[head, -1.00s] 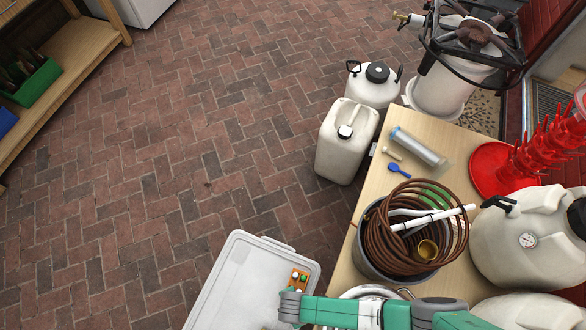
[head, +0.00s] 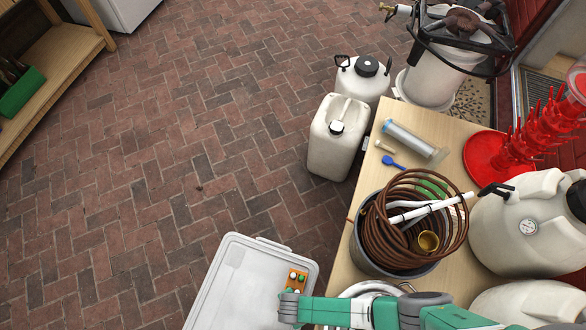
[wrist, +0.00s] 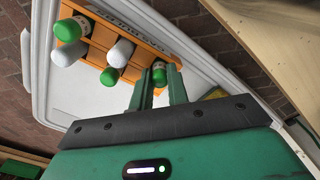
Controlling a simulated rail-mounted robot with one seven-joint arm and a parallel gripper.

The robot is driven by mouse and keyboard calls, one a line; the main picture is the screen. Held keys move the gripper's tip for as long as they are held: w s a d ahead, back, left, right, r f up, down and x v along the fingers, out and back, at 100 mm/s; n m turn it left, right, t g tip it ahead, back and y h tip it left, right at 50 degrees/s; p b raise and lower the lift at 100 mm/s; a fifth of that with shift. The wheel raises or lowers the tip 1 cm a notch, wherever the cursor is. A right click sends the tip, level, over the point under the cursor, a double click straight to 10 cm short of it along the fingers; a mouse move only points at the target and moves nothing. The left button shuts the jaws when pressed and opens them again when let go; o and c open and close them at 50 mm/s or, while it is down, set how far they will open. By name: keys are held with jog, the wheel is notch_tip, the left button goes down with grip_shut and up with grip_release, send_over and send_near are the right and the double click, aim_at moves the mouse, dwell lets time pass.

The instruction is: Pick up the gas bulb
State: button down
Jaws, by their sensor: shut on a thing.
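An orange rack (wrist: 135,42) holds several small gas bulbs, some green and some white, in the wrist view. My gripper (wrist: 158,82) is at the rack's right end, with its two fingers shut on a green gas bulb (wrist: 159,74). The fingers hide part of this bulb, and I cannot tell whether it is clear of the rack. The rack also shows in the head view (head: 297,279), on a white lidded box (head: 232,285). My green arm reaches in from the right there and hides the gripped bulb.
A wooden table (head: 345,262) stands right of the box. A pot (head: 366,258) with a brown coil (head: 378,222) is on it, near my arm. White jugs (head: 337,140) stand behind on the brick floor. The floor to the left is clear.

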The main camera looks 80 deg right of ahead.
notch_tip(320, 180, up, 23)
jog(key=p, duration=1.3)
